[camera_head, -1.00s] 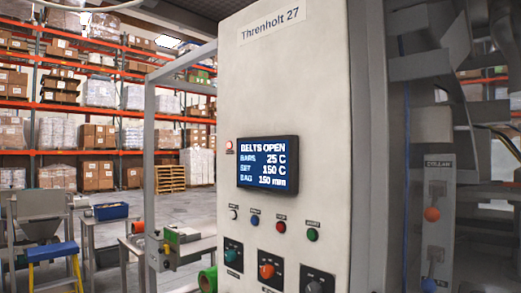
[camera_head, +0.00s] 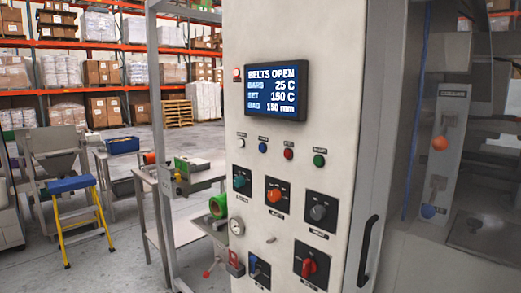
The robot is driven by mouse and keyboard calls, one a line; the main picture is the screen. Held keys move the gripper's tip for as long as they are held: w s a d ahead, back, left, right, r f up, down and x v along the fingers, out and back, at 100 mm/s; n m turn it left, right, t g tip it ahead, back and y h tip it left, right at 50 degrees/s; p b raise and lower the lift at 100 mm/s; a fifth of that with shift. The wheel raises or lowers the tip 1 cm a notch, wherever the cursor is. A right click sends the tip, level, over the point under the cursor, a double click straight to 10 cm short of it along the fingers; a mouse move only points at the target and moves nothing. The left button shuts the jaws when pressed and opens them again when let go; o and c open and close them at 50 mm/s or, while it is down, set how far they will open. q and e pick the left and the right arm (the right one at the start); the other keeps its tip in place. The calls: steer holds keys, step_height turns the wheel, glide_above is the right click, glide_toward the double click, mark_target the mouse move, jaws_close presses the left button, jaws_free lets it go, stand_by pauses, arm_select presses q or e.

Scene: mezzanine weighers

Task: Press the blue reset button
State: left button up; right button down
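The blue button (camera_head: 263,147) is a small round button on the front of the tall pale control cabinet (camera_head: 330,30). It sits in a row under the display (camera_head: 276,89), between a white button (camera_head: 241,142) on its left and a red button (camera_head: 288,154) on its right. A green button (camera_head: 319,160) ends the row. The labels above the buttons are too small to read. Nothing touches or covers the blue button. Neither of my grippers shows in the view.
Rotary knobs (camera_head: 275,195) sit below the buttons, with a red rotary switch (camera_head: 309,267) lower down. A black handle (camera_head: 368,249) stands out at the right. A metal bench (camera_head: 206,180) and a yellow-legged step stool (camera_head: 75,210) stand left. Open floor lies between them.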

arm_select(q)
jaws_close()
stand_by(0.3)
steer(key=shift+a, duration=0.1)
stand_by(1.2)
